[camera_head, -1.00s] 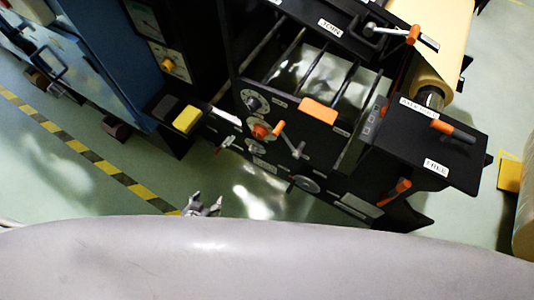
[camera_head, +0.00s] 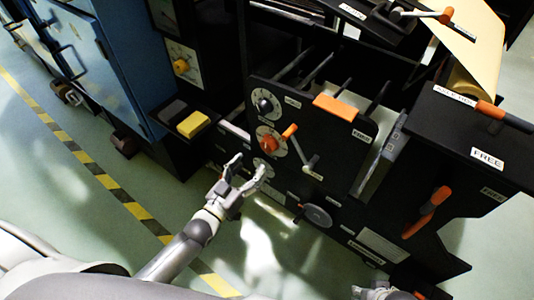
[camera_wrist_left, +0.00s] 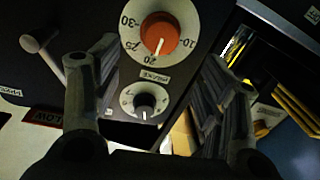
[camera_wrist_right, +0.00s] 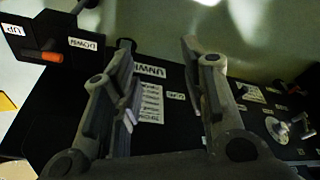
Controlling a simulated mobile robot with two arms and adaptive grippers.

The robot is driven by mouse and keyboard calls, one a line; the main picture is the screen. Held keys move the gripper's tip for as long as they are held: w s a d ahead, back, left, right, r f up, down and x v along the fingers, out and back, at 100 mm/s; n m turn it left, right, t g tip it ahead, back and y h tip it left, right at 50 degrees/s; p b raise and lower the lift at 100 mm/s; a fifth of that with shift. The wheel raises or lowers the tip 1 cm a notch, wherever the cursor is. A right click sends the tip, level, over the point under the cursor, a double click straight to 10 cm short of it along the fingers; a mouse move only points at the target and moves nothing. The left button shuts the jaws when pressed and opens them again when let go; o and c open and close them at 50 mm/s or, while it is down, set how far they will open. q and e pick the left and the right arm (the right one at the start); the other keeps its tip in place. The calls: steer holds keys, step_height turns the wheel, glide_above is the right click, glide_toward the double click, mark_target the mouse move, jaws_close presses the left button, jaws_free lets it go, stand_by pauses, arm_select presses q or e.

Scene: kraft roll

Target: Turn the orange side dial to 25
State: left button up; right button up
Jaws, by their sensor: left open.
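The orange side dial (camera_head: 268,143) is a round knob on a white scale plate on the black machine's side panel. In the left wrist view the dial (camera_wrist_left: 159,36) sits at upper centre, upside down, with its pale pointer line near the 20 mark; 25 and 30 lie to the left. My left gripper (camera_head: 248,166) is open and empty, just below the dial in the head view and apart from it. Its fingers (camera_wrist_left: 155,75) stand wide on either side in the left wrist view. My right gripper (camera_wrist_right: 157,45) is open and empty above another black panel.
A smaller black dial (camera_wrist_left: 145,100) sits beside the orange one. A crank handle (camera_head: 303,152) stands out close to its right. Yellow and grey pads (camera_head: 193,124) are to the left. A kraft roll (camera_head: 480,68) is at upper right. Open floor lies below.

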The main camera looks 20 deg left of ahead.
mark_target(266, 148)
arm_select(q)
steer(key=b+x, duration=0.1)
steer(key=x, duration=0.7)
steer(key=shift+w+f, duration=0.1)
steer(key=shift+w, duration=0.1)
steer(key=shift+w+d+b, duration=0.2)
steer(key=shift+w+b, duration=0.1)
steer(key=shift+w, duration=0.15)
arm_select(e)
step_height(266, 148, up, 6)
steer(key=shift+s, duration=0.2)
steer(key=shift+d+r, duration=0.1)
arm_select(q)
steer(key=c, duration=1)
